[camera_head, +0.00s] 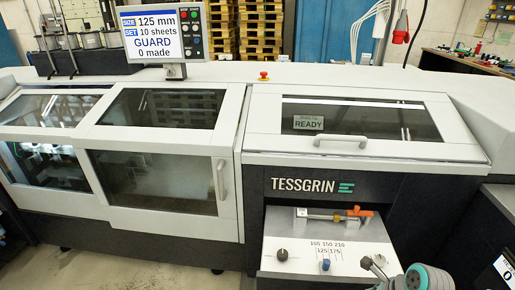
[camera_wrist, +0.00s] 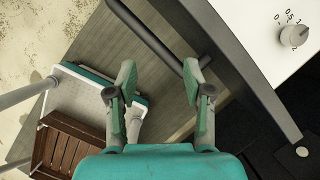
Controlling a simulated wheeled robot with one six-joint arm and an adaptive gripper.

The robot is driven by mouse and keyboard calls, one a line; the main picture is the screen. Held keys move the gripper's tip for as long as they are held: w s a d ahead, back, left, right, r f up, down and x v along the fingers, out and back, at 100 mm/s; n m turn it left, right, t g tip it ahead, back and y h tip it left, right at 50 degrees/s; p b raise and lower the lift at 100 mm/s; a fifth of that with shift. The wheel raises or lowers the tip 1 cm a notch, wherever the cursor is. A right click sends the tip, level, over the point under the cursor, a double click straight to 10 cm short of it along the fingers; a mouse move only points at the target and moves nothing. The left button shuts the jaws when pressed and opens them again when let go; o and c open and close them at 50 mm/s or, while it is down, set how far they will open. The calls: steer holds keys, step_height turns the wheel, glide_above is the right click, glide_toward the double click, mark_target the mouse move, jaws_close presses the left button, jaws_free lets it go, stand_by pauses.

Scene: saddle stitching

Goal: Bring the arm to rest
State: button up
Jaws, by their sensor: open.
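My gripper (camera_wrist: 160,76) shows in the wrist view with its two green-grey fingers spread apart and nothing between them. It hangs above a grey-brown wood-grain surface (camera_wrist: 92,47), beside a dark bar (camera_wrist: 147,32) that runs past the fingertips. I cannot tell whether the right finger touches the bar. In the head view, grey and teal parts of my arm (camera_head: 428,279) show at the bottom right, in front of the machine; the rest is cut off by the frame.
The stitching machine (camera_head: 290,225) fills the head view; its covers look closed. Its screen (camera_head: 160,35) reads 125 mm, 10 sheets, GUARD, 0 made. An orange-handled clamp (camera_head: 360,211) sits on its front panel.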

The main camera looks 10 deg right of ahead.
steer(key=s+a+f+n+t+h, duration=0.3)
steer(key=s+a+f+n+t, duration=0.35)
steer(key=s+a+n, duration=0.65)
steer(key=s+a+r+n+t, duration=0.2)
steer(key=s+r+n, duration=0.5)
steer(key=s+n, duration=0.1)
steer(key=s+a+r+n+t+y, duration=0.1)
steer(key=s+a+r+n+t, duration=0.1)
steer(key=s+r+n, duration=0.5)
steer(key=shift+s+a+r+n, duration=0.3)
steer(key=shift+s+a+n, duration=0.35)
steer(key=shift+s+n, duration=0.2)
stand_by(1.5)
